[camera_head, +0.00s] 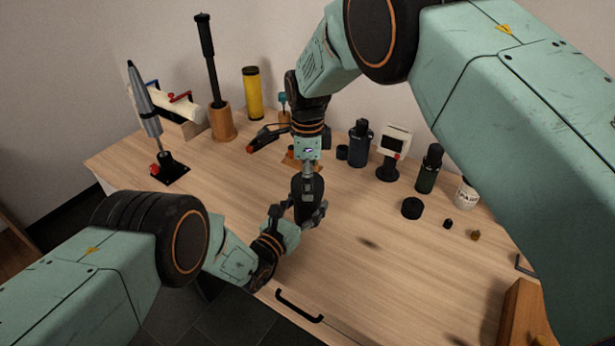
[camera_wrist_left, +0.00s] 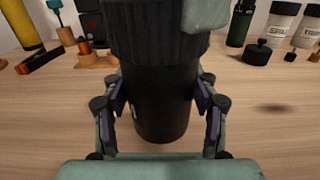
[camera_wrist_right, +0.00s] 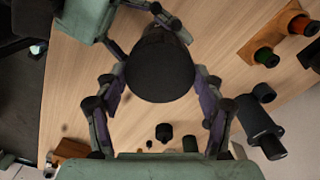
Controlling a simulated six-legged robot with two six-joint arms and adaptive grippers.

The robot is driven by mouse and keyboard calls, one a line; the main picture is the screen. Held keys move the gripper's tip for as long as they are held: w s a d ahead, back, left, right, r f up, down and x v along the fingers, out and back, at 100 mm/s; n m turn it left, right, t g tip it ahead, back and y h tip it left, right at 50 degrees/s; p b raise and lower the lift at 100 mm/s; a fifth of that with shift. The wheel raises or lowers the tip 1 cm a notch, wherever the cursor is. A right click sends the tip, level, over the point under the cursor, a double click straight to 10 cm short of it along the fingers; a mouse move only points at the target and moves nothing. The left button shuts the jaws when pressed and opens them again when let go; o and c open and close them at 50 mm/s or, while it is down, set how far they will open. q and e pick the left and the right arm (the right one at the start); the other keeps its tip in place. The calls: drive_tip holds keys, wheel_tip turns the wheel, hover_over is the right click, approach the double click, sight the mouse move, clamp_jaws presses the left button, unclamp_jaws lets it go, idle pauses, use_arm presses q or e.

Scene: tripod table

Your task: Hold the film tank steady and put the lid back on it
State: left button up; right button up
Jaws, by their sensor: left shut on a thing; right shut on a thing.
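The film tank (camera_wrist_left: 160,110) is a black, smooth cylinder, upright between the fingers of my left gripper (camera_wrist_left: 160,112), which is shut on it. The left gripper (camera_head: 300,212) also shows low in the head view. The lid (camera_wrist_left: 150,48) is black and ribbed, directly on top of the tank with no gap visible from this side. Its round dark top (camera_wrist_right: 160,70) fills the space between the fingers of my right gripper (camera_wrist_right: 160,95), which is shut on it from above. Whether the lid is fully seated cannot be told.
A shadow (camera_head: 368,243) lies on the table apart from the tank. A black round cap (camera_head: 411,208), dark bottles (camera_head: 360,145) and a white timer (camera_head: 395,142) stand to the right. A yellow cylinder (camera_head: 252,93) stands behind. The front middle of the table is clear.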

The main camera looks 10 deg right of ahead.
drive_tip(key=shift+f, duration=0.55)
idle(0.4)
drive_tip(key=m, duration=0.5)
drive_tip(key=shift+m, duration=0.3)
drive_tip(key=m, duration=0.4)
drive_tip(key=shift+m, duration=0.3)
drive_tip(key=o, duration=1)
